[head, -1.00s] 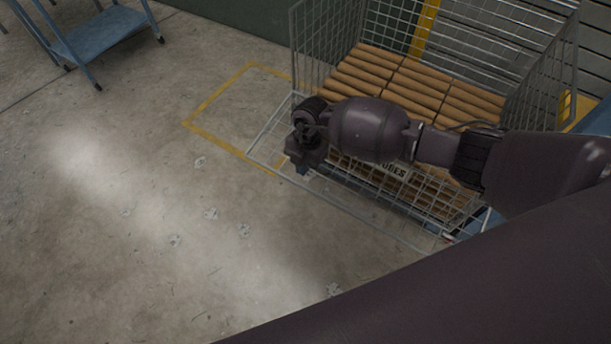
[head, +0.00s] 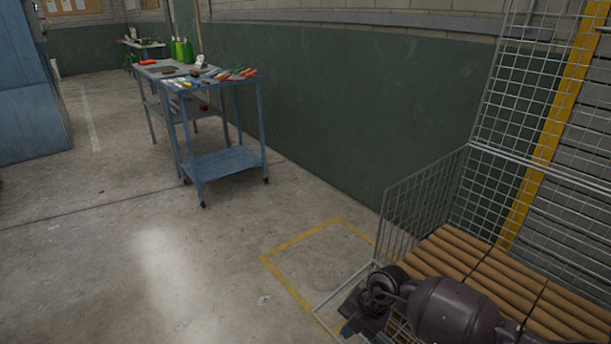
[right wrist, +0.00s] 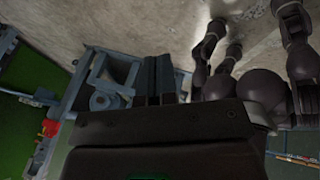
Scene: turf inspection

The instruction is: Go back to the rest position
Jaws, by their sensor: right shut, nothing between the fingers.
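My right gripper (head: 350,330) is at the bottom of the head view, to the right of centre, with its dark arm coming in from the lower right. It is in front of the wire cage (head: 425,200) that holds brown tubes (head: 480,262). In the right wrist view its two dark fingers (right wrist: 159,78) are side by side, shut, with nothing between them. My left gripper does not show in the head view.
A blue trolley (head: 222,162) with tools on top stands at the upper left. A yellow floor outline (head: 290,283) lies beside the cage. A blue cabinet (head: 30,100) is at far left. The concrete floor (head: 110,260) at the left is clear.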

